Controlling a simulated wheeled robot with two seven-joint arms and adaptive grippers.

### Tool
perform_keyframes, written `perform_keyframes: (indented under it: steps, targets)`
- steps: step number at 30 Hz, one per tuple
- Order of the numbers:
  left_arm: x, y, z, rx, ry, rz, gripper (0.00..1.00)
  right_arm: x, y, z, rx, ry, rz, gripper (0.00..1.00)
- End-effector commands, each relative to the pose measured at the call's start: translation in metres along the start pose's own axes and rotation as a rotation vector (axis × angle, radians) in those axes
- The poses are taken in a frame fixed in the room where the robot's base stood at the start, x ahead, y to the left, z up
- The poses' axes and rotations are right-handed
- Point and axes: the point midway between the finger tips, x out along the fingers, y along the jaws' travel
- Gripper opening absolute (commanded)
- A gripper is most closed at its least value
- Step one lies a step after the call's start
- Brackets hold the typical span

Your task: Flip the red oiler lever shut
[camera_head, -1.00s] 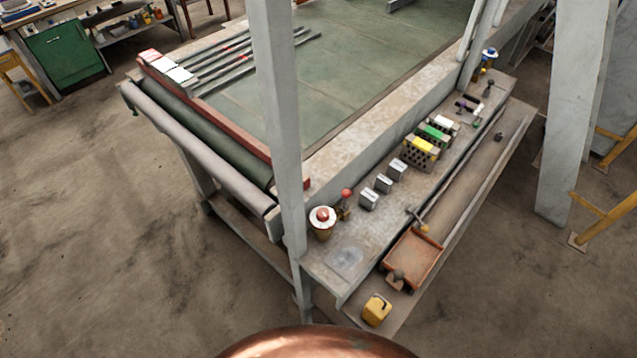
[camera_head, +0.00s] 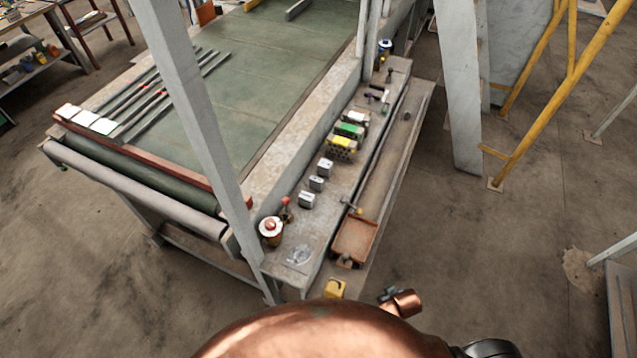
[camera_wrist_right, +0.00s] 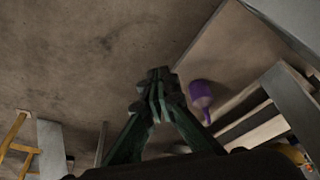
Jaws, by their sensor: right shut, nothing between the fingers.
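In the head view, a round oiler (camera_head: 271,227) with a white collar and a reddish top stands at the near end of the bench's side ledge. A small upright lever with a red ball knob (camera_head: 286,202) is just behind it. Whether the lever belongs to this oiler is too small to tell. My right gripper (camera_wrist_right: 157,76) shows in the right wrist view, its dark green fingertips together and empty over the floor. Neither gripper shows in the head view. The oiler is not recognisable in the right wrist view.
Several grey blocks (camera_head: 306,200) and a yellow block (camera_head: 342,142) line the ledge. An orange tray (camera_head: 354,240) and a yellow container (camera_head: 335,288) lie lower. A pale post (camera_head: 202,110) rises before the bench. A purple bottle-like object (camera_wrist_right: 202,94) shows in the wrist view.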

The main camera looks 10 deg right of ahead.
Motion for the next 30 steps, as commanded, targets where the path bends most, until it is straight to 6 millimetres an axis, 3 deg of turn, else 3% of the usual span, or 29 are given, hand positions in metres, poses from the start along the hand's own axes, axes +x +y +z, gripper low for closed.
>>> perform_keyframes:
  steps: [1,3,15,18,26,30]
  targets:
    - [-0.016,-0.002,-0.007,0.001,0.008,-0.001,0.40,-0.038,-0.002,-0.026,-0.005,0.026,-0.006,0.00]
    - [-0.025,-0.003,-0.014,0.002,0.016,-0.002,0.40,-0.073,-0.005,-0.049,-0.012,0.048,-0.013,0.00]
    - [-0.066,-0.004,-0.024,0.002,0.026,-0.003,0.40,-0.235,-0.030,-0.135,-0.081,0.165,-0.059,0.00]
    - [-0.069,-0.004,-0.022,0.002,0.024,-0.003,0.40,-0.257,-0.054,-0.172,-0.145,0.223,-0.106,0.00]
    - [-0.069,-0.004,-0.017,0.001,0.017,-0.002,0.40,-0.276,-0.122,-0.247,-0.311,0.344,-0.233,0.00]
    - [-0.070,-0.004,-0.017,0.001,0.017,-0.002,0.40,-0.292,-0.165,-0.287,-0.429,0.402,-0.309,0.00]
